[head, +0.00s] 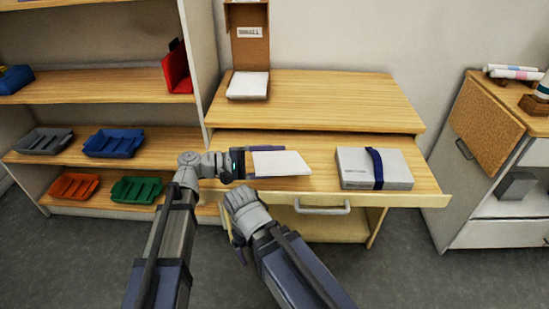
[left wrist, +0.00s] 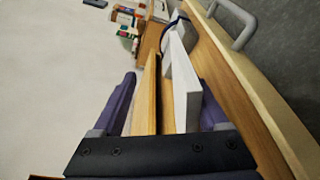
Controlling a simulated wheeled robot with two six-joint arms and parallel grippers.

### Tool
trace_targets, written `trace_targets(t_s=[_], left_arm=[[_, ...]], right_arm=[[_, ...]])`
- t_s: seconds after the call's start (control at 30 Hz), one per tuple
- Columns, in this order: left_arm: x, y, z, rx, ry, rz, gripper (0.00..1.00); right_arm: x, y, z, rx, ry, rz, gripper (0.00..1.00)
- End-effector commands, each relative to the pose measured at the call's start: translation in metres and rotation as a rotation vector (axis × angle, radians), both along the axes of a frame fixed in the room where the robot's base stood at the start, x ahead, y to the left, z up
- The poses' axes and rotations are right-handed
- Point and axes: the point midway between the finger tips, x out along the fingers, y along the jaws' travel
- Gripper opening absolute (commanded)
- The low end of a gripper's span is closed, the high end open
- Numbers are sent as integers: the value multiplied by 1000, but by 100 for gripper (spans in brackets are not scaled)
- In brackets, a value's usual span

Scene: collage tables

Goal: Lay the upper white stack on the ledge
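A flat white stack (head: 283,163) lies at the middle of the lower wooden surface, tilted slightly in the head view. My left gripper (head: 258,160) reaches it from the left. In the left wrist view its two purple fingers (left wrist: 165,105) stand wide apart, with the white stack (left wrist: 186,88) between them, nearer the right finger. I cannot tell whether that finger touches it. Another white stack (head: 248,85) sits in an open cardboard box (head: 250,45) on the raised ledge (head: 325,98). My right gripper (head: 241,205) is below the left one, its fingers not clearly visible.
A pale box with a blue strap (head: 352,170) lies right of the stack on the lower wooden surface (head: 323,185). A drawer handle (head: 322,206) is at the front. Shelves with coloured trays (head: 114,143) stand left. The ledge is clear right of the cardboard box.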

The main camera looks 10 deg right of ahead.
Motion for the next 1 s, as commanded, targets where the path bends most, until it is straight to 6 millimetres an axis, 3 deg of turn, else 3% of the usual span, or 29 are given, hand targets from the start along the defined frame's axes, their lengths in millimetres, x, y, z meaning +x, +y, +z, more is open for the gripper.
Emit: trace_targets(t_s=[0.23,0.7,1.0], left_arm=[[-3,1,10,-1,0,0,75],[-26,7,64,0,0,0,75],[-26,7,62,0,0,0,75]], right_arm=[[0,0,9,0,0,0,90],[0,0,64,0,0,0,90],[0,0,62,0,0,0,90]])
